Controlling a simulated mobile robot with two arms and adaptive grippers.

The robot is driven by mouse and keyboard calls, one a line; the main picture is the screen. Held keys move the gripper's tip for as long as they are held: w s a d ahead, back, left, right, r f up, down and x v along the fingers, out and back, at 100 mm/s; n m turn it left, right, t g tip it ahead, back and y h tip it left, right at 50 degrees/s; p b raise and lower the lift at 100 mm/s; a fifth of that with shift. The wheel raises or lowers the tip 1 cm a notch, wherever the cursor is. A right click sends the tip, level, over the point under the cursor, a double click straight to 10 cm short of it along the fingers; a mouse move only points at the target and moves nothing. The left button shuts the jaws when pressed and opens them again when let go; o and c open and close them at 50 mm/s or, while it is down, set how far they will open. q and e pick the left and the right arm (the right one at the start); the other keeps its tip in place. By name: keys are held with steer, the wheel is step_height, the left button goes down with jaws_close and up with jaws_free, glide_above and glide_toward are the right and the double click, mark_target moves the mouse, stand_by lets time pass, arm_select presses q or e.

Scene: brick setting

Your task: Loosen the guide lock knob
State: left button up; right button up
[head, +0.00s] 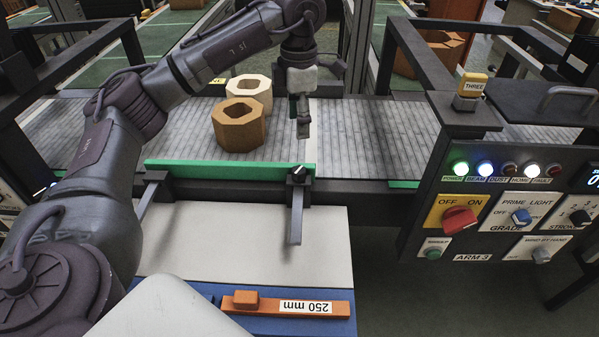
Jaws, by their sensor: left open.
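The guide lock knob (299,172) is a small black knob with a pale mark. It sits on top of a dark bracket at the right end of the green guide rail (225,171). My left arm reaches in from the left. My left gripper (303,130) points down over the conveyor, a little above the knob in the picture and apart from it. It is seen edge-on, open, with nothing seen in it. My right gripper is not in view.
Brown (239,125) and cream (249,90) hollow blocks stand on the slatted conveyor (360,135), left of the gripper. A control panel (510,205) with lit lamps and switches is at right. An orange 250 mm gauge (285,303) lies in front on blue.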

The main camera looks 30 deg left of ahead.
mark_target(299, 169)
arm_select(q)
step_height(299, 169, down, 12)
steer(key=shift+r+p, duration=0.1)
steer(key=shift+p, duration=0.6)
steer(key=shift+f, duration=0.7)
steer(key=c, duration=1.1)
steer(key=shift+c, duration=0.2)
